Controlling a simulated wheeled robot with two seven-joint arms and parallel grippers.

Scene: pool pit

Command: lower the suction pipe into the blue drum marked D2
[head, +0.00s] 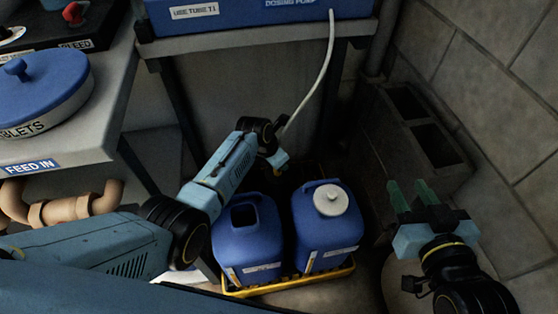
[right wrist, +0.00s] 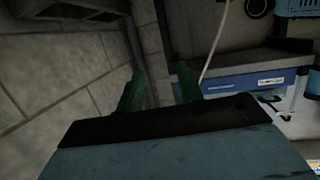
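Two blue drums stand side by side in the head view. The left drum (head: 247,243) has an open dark mouth; the right drum (head: 325,232) has a white cap. Their labels are too small to read, so I cannot tell which is D2. The pale suction pipe (head: 318,75) hangs from the dosing pump unit (head: 255,20) down to my left gripper (head: 277,162), behind and above the drums. The left fingers are hidden, so their hold on the pipe is unclear. My right gripper (head: 410,190) is open and empty, right of the drums; its spread green fingers show in the right wrist view (right wrist: 158,92).
The drums stand in a yellow tray (head: 290,284). Hollow concrete blocks (head: 415,140) stand against the block wall at right. A bench (head: 105,125) with a blue-lidded tablet feeder (head: 40,90) and brown pipework (head: 75,208) is at left.

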